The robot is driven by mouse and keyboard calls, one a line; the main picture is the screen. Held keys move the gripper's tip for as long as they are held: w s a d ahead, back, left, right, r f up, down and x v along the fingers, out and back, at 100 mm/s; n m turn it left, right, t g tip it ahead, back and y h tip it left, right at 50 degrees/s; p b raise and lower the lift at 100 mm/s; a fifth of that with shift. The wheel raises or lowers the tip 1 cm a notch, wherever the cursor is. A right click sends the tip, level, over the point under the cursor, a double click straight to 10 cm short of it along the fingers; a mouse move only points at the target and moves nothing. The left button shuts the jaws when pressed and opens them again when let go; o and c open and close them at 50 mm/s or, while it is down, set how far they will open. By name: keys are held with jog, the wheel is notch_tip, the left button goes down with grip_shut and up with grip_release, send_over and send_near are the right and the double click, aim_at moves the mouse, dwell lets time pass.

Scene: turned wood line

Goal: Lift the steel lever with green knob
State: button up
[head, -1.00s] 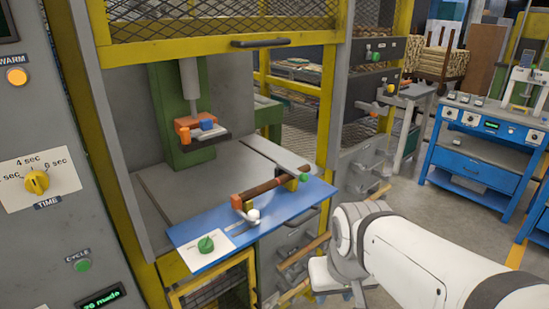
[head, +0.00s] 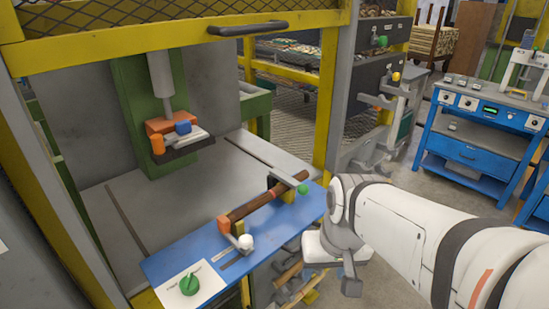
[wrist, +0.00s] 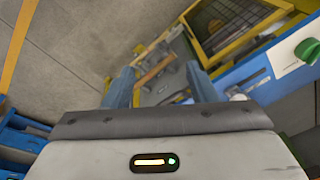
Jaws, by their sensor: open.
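A grey steel lever (head: 285,178) with a green knob (head: 303,189) sits at the right end of a wooden rod (head: 255,204) on the blue panel (head: 205,246). The lever lies slanted across the rod's end. My gripper (head: 345,275) is below and right of the lever, past the panel's edge, apart from it and partly hidden by my wrist. In the wrist view, my gripper (wrist: 160,86) is open with nothing between its fingers. I cannot make out the lever in that view.
A lever with a white knob (head: 246,242) and a green dial (head: 190,285) share the panel. Another green knob (head: 380,41) is on a dark bin behind, above a yellow knob (head: 396,77). A yellow frame (head: 334,95) stands close by. A blue workbench (head: 478,150) is at right.

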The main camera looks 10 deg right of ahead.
jog(key=w+a+m+g+y+p, duration=0.1)
jog(key=w+a+m+y+p, duration=0.35)
jog(key=w+m+y, duration=0.6)
jog(key=m+t+y+p, duration=0.1)
jog(key=m+t+y, duration=0.1)
jog(key=m+t, duration=1)
send_near(298, 187)
jog(key=shift+w+a+f+m+g, duration=0.1)
jog(key=shift+w+a+m+g, duration=0.1)
jog(key=shift+w+a+m, duration=0.3)
jog(key=shift+w+a+f+m+g, duration=0.1)
jog(key=shift+w+a+g, duration=0.15)
jog(key=shift+w, duration=0.7)
jog(key=p+x, duration=0.1)
jog(key=x, duration=0.6)
jog(key=shift+w+a+p, duration=0.15)
jog(key=shift+a+p, duration=0.05)
jog(key=shift+p, duration=0.2)
